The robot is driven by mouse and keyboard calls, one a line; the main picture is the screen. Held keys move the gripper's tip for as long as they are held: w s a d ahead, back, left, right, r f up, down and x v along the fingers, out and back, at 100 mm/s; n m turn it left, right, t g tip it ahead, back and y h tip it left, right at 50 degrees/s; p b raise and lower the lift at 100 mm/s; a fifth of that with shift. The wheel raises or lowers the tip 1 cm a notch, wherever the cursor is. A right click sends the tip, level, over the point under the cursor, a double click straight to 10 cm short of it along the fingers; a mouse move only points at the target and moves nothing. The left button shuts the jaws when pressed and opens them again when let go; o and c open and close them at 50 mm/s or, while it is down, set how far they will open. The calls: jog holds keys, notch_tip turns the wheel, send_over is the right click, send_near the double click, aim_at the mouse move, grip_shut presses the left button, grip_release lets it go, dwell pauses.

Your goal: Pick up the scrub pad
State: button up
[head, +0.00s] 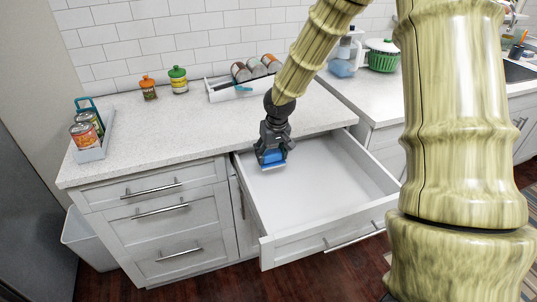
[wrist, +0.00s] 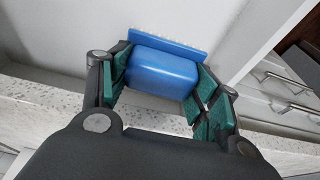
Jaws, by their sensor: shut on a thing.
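The scrub pad (head: 272,157) is a blue block with a wider, flat lower edge. It also shows in the wrist view (wrist: 162,74), where it sits between the green-padded fingers. My gripper (head: 273,152) is shut on it, with a finger on each side; it shows in the wrist view too (wrist: 160,85). In the head view, pad and gripper are at the back left of the open drawer (head: 325,185). I cannot tell whether the pad touches the drawer floor.
The counter front edge (wrist: 50,120) is close to my gripper. On the counter stand a caddy of cans (head: 92,153), two jars (head: 178,80) and a white tray (head: 222,95) with cans. The rest of the drawer looks empty.

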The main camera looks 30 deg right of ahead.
jog(key=s+a+b, duration=0.2)
jog(key=s+a, duration=0.2)
jog(key=s, duration=1.2)
jog(key=shift+s, duration=0.35)
